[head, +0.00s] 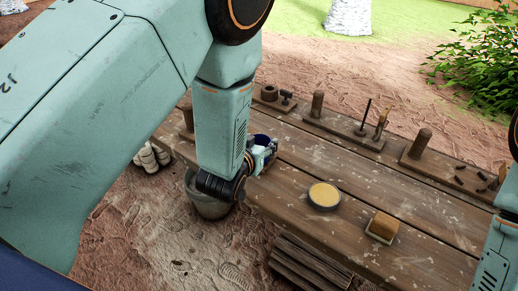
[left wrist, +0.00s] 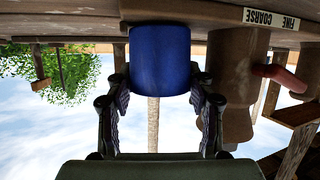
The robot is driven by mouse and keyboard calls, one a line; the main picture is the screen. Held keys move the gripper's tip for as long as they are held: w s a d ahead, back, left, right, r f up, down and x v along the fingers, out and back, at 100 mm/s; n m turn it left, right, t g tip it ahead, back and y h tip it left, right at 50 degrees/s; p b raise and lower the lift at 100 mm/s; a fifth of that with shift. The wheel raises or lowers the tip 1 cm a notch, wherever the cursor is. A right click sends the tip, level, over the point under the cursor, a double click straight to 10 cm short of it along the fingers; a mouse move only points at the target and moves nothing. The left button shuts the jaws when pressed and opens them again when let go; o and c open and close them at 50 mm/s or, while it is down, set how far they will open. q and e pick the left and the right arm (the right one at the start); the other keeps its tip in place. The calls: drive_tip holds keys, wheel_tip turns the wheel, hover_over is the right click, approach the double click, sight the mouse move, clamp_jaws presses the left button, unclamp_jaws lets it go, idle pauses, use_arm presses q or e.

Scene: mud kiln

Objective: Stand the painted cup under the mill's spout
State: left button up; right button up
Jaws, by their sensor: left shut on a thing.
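In the left wrist view, which is upside down, the cup (left wrist: 160,60) shows plain blue between the two fingers (left wrist: 160,108). Right beside it there is a brown rounded body (left wrist: 236,75) with a reddish handle, which looks like the mill. A label reading FINE and COARSE is by it. I cannot make out the spout, nor whether the cup touches the bench. My right gripper is out of view.
The wooden bench (head: 290,215) carries a round dish of yellow stuff (head: 324,194), a tan block (head: 383,227) and peg racks (head: 345,126) along the back. A grey bucket (head: 206,203) stands below the left end. The bench's middle is mostly clear.

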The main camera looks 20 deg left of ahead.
use_arm(q)
drive_tip(key=shift+a, duration=0.15)
drive_tip(key=shift+f, duration=0.1)
drive_tip(key=o, duration=0.8)
drive_tip(key=shift+o, duration=0.3)
drive_tip(key=shift+w+f, duration=0.1)
drive_tip(key=shift+r, duration=0.3)
drive_tip(key=shift+s, duration=0.2)
